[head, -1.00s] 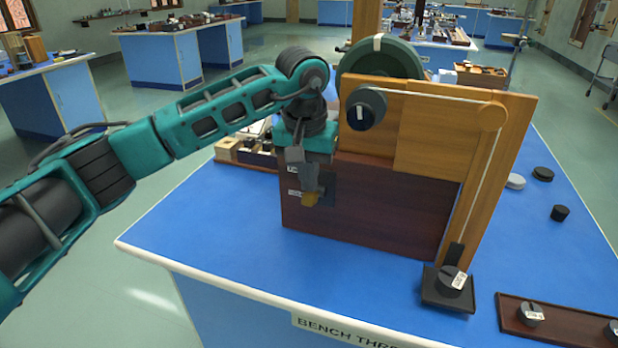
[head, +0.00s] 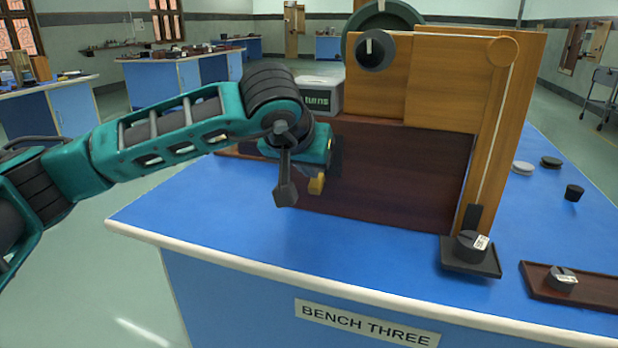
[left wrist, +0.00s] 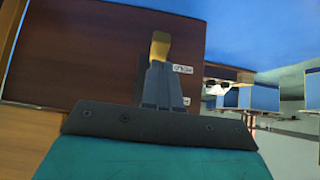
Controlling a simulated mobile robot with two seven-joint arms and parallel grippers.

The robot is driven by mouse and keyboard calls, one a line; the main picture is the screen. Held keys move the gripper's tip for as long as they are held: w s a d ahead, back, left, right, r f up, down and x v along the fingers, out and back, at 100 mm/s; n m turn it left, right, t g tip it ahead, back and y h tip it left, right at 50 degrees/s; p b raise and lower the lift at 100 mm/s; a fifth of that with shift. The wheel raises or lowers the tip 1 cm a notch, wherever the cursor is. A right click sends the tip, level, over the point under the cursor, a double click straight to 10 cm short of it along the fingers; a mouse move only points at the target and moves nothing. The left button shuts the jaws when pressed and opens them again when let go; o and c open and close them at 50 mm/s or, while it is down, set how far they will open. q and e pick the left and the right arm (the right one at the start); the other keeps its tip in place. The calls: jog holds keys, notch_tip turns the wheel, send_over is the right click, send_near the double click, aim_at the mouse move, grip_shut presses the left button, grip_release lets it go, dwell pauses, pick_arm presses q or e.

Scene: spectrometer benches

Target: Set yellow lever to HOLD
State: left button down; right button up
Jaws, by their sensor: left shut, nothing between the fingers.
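The yellow lever (head: 317,184) stands out from the dark red-brown panel (head: 400,180) of the wooden apparatus on the bench. In the left wrist view the lever's yellow end (left wrist: 160,46) lies just beyond my shut fingertips. My left gripper (head: 286,196) is shut and empty, left of the lever in the head view. In the left wrist view its fingers (left wrist: 158,72) point at the panel; whether they touch the lever I cannot tell. Two small white labels, upper (left wrist: 182,69) and lower (left wrist: 186,101), sit beside the fingers; I cannot read them surely. My right gripper is out of view.
A dark knob (head: 375,49) and a green wheel (head: 384,15) are at the apparatus's top. A black knob base (head: 470,258) stands at its front right corner, near a brown tray (head: 575,287). The blue bench top (head: 230,215) is clear at the front left.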

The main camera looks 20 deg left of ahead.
pick_arm(q)
jog(key=shift+r, duration=0.3)
jog(key=shift+r+p, duration=0.5)
jog(key=shift+r, duration=0.2)
jog(key=p+v, duration=0.2)
jog(key=v, duration=1.1)
jog(key=shift+s+p, duration=0.4)
jog(key=shift+s, duration=0.1)
jog(key=shift+f, duration=0.1)
